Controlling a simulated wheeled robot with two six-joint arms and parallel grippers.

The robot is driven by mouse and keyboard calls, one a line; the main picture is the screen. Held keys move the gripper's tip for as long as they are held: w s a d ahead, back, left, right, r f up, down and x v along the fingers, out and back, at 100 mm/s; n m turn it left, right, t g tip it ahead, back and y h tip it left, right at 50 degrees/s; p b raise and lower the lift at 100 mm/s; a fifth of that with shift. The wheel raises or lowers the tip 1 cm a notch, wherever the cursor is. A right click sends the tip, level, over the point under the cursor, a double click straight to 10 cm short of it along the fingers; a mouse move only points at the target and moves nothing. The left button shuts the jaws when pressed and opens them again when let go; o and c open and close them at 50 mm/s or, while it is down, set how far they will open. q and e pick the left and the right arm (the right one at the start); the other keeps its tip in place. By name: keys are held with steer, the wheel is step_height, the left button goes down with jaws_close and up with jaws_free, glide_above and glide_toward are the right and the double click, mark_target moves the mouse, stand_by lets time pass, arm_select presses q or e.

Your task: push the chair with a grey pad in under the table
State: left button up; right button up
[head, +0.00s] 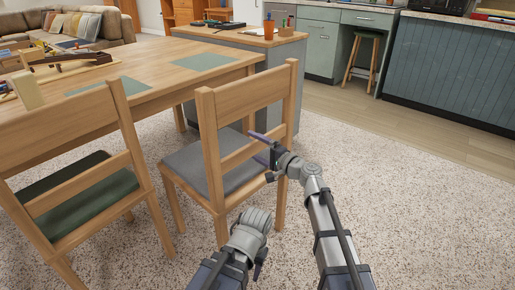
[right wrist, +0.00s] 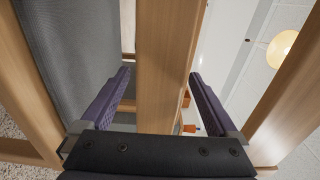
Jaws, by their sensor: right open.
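The chair with a grey pad (head: 202,165) stands upright on the carpet at the near side of the wooden table (head: 150,89), its back towards me. Its seat appears to be out from the table edge. My right gripper (head: 260,148) is at the lower rail of this chair's back. In the right wrist view, my right gripper (right wrist: 160,78) is open, with a purple finger on either side of the rail (right wrist: 165,45); I cannot tell whether they touch it. The grey pad (right wrist: 70,50) fills the left there.
A chair with a green pad (head: 85,200) stands to the left. A grey cabinet with a wooden top (head: 250,35) stands just beyond the table's right end. The carpet (head: 420,200) to the right is clear. A stool (head: 368,50) stands farther back.

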jaws_close()
stand_by(0.8)
steer(key=shift+w, duration=0.1)
